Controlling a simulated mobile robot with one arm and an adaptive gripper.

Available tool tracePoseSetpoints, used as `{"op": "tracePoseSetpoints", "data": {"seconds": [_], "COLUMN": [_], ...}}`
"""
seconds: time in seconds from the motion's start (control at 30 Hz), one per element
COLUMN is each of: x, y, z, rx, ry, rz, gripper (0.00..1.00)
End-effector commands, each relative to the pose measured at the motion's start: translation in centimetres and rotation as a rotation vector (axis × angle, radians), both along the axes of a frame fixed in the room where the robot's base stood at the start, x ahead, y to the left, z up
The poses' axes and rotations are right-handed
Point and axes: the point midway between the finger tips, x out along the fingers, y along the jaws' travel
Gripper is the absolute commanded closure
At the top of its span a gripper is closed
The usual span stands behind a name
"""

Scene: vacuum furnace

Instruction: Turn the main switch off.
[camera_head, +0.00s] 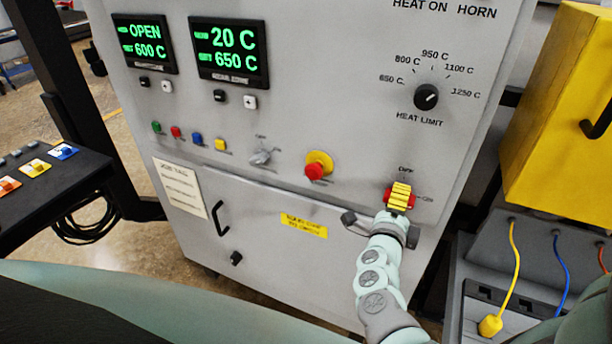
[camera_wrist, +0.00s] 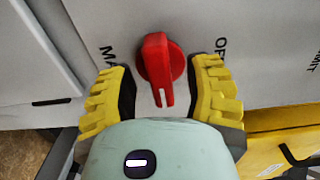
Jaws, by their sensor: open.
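The main switch is a red rotary knob on the grey furnace panel; in the head view (camera_head: 388,194) it is mostly hidden by my gripper (camera_head: 400,196), with an OFF label above it and an ON label to its right. In the wrist view the knob (camera_wrist: 158,58) shows clearly, its white-marked end pointing down the picture. The OFF lettering (camera_wrist: 222,46) is to its right there, so the marked end appears to face the ON side. My gripper (camera_wrist: 163,68) is open, its yellow fingers on either side of the knob with visible gaps.
A red emergency button (camera_head: 316,170) on a yellow base and a grey selector switch (camera_head: 262,157) are left of the main switch. The heat limit dial (camera_head: 426,97) is above. A yellow cabinet (camera_head: 560,110) stands to the right. A door handle (camera_head: 219,218) projects lower left.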

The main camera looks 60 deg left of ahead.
Motion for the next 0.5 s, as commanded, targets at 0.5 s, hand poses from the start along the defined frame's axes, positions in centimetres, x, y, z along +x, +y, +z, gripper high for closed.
{"op": "tracePoseSetpoints", "data": {"seconds": [0.5], "x": [0.66], "y": [0.55], "z": [0.06], "rx": [0.001], "ry": [0.001], "rz": [0.001], "gripper": [0.46]}}
